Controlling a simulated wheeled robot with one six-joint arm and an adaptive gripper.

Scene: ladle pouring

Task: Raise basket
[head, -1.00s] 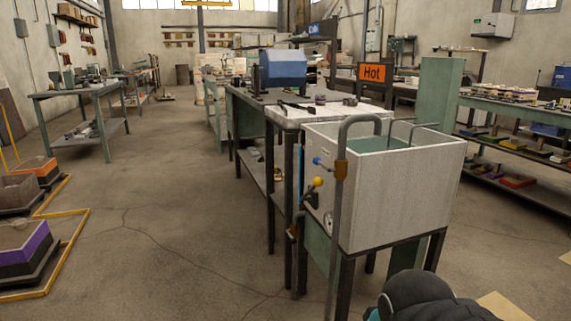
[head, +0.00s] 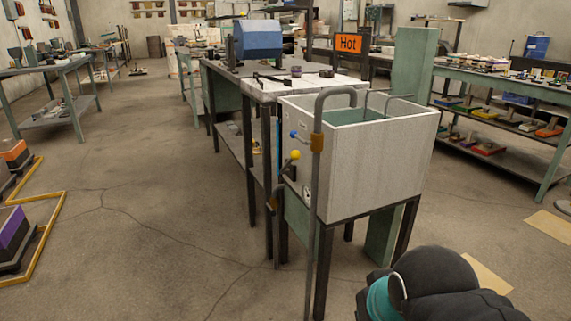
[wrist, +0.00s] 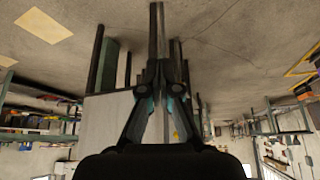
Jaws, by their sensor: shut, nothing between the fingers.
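A white open-topped tank (head: 370,165) stands on dark legs at the centre right of the head view. Its inside is green (head: 372,108). A thin dark bent rod (head: 388,92) rises from it; I cannot tell whether this belongs to the basket. The basket itself is not clearly visible inside. A thick grey bent pipe (head: 316,200) stands at the tank's front corner. Beside it are a yellow ball knob (head: 295,155) and a blue knob (head: 293,134). My gripper (wrist: 157,30) is shut and empty in the upside-down wrist view, its fingers together, with the tank (wrist: 108,118) behind it.
A bench with a blue rounded machine (head: 258,39) runs back behind the tank. An orange "Hot" sign (head: 348,43) stands behind it. A green shelf table (head: 490,90) is at right. Concrete floor at left is open, with yellow-edged bays (head: 38,245) at the far left.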

